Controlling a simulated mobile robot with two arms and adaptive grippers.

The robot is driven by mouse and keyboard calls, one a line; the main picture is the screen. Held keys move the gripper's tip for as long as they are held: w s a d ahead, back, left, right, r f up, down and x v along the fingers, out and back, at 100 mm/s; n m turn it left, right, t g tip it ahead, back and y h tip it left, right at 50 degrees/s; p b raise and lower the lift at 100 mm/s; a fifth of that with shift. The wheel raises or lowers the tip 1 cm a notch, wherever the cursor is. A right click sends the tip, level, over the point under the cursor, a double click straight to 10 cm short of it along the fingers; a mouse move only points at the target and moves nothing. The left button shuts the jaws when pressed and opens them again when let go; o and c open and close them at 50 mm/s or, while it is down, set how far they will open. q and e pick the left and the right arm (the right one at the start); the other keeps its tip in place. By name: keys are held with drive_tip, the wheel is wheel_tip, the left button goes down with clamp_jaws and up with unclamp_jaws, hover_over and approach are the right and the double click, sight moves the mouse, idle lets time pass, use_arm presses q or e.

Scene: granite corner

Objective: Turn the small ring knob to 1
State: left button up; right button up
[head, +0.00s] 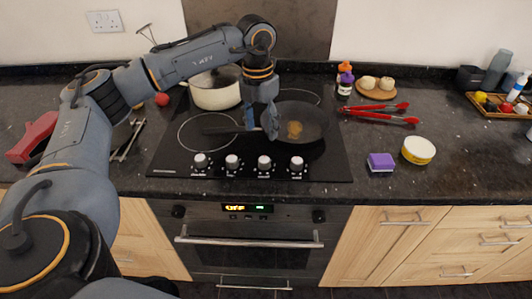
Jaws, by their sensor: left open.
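Several silver knobs stand in a row along the front of the black glass hob (170,165): the far left knob (200,161), the second knob (232,162), the third knob (264,163) and the far right knob (297,164). Their markings are too small to read, so I cannot tell which one is the small ring knob or where it points. My left gripper (260,124) is open and points down over the middle of the hob, behind the third knob and apart from the knobs. It hides part of the pan. My right gripper is not in view.
A frying pan (310,122) with brown food sits right of my left gripper, its handle reaching left. A cream pot (216,92) stands behind. Red tongs (380,113), a purple sponge (380,162) and a yellow-white tub (418,150) lie on the right counter. The hob's front strip is clear.

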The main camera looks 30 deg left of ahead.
sight(263, 160)
use_arm(q)
drive_tip(key=f+p, duration=0.1)
drive_tip(key=f, duration=0.4)
drive_tip(key=f+p, duration=0.1)
drive_tip(key=f, duration=0.3)
drive_tip(key=shift+w+d+f, duration=0.1)
drive_tip(key=shift+d+f, duration=0.1)
drive_tip(key=shift+f, duration=0.85)
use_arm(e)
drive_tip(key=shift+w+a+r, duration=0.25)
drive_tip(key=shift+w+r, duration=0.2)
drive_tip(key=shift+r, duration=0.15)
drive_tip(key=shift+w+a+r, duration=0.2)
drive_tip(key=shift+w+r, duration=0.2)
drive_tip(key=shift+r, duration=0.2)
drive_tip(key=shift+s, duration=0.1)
use_arm(q)
drive_tip(key=c, duration=1.1)
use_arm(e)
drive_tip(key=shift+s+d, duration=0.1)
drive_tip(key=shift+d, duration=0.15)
